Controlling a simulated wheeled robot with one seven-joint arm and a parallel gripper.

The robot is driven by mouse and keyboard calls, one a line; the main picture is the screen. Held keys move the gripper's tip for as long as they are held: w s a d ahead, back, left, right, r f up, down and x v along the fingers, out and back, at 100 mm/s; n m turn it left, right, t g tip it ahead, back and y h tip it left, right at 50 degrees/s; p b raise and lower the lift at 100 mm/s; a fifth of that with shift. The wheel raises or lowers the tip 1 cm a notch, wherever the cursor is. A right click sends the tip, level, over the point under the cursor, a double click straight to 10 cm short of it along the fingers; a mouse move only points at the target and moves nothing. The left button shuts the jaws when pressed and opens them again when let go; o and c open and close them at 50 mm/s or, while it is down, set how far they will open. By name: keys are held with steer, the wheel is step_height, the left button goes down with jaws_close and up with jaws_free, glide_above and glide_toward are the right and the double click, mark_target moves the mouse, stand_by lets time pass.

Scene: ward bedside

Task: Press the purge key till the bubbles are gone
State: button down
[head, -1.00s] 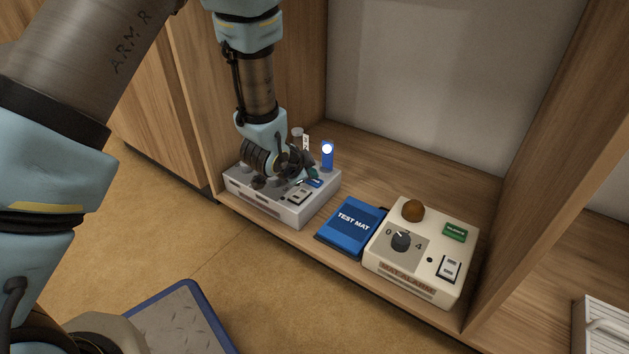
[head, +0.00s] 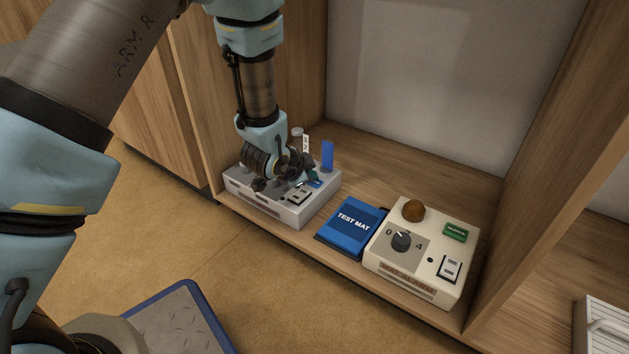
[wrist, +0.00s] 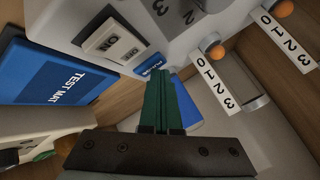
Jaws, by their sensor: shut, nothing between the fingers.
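A light grey box (head: 262,203) stands at the left end of the shelf. A blue key (wrist: 152,65) with unreadable white lettering is on its top, beside a rocker switch (wrist: 115,40). In the head view the blue key (head: 316,184) shows beside my gripper (head: 312,175). The dark green fingers of my gripper (wrist: 165,82) are shut and empty, with their tips close beside the key. I cannot tell whether they touch it.
Two number strips with orange balls (wrist: 217,52) are on the box. A blue test mat (head: 352,224) lies right of it, then a cream mat alarm box (head: 416,283) with a dial and brown dome. Wooden side panels (head: 535,150) bound the shelf.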

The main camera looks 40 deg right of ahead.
mark_target(311, 184)
steer(key=shift+r, duration=0.1)
steer(key=shift+r+p, duration=0.65)
steer(key=shift+r, duration=0.1)
steer(key=shift+r+p, duration=2.1)
steer(key=shift+r, duration=0.3)
